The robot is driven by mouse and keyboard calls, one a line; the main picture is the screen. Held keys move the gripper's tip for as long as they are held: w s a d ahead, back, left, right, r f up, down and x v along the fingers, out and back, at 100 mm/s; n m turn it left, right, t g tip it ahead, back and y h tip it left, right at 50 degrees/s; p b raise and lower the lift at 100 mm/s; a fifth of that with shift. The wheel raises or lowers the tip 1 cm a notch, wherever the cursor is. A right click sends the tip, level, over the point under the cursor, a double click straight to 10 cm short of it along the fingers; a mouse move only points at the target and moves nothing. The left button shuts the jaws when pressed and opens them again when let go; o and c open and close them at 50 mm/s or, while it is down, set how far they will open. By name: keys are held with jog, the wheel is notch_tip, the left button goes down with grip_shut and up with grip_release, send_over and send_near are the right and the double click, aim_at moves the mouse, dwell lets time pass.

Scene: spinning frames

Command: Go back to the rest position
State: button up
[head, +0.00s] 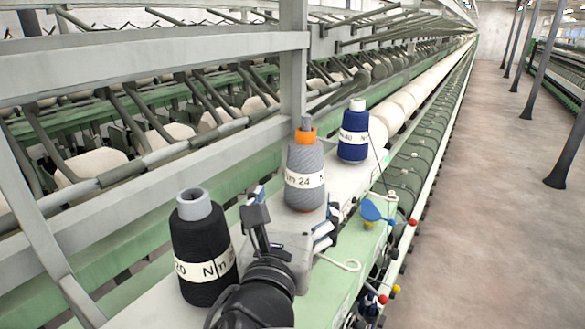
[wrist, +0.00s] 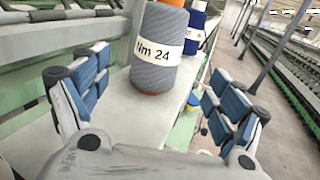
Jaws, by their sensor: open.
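My gripper (wrist: 150,100) is open in the wrist view, with one blue-padded finger at the left and one at the right. The grey yarn cone (wrist: 160,62), labelled "Nm 24", stands upright ahead, between the finger directions in the picture. In the head view my gripper (head: 290,228) is in front of the grey cone (head: 305,168), which has an orange top. The fingers do not grip it. Whether a finger touches it, I cannot tell. My dark wrist hides part of the ledge.
A black cone (head: 203,250) stands on the ledge left of my gripper. A blue cone (head: 353,135) stands beyond the grey one. Blue, red and yellow knobs (head: 375,211) sit at the ledge's right edge. The aisle floor (head: 480,200) at right is clear. Grey frame bars (head: 150,60) run at left.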

jog(key=s+d+f+m+g+h+b, duration=0.2)
jog(key=s+d+f+m+g+b, duration=0.3)
jog(key=d+f+m, duration=0.45)
jog(key=s+d+f+m+g+h+b, duration=0.25)
jog(key=s+d+f+m+g, duration=0.4)
jog(key=d+f+m, duration=0.35)
jog(key=s+a+f+m+g+y+b, duration=0.1)
jog(key=s+a+f+m+y+b, duration=0.4)
jog(key=m, duration=0.9)
jog(key=s+f+y+b, duration=0.2)
jog(key=s+f+y, duration=0.1)
jog(key=f, duration=0.1)
jog(key=shift+s+a+f, duration=0.15)
jog(key=shift+s+a, duration=0.15)
jog(key=shift+a, duration=0.1)
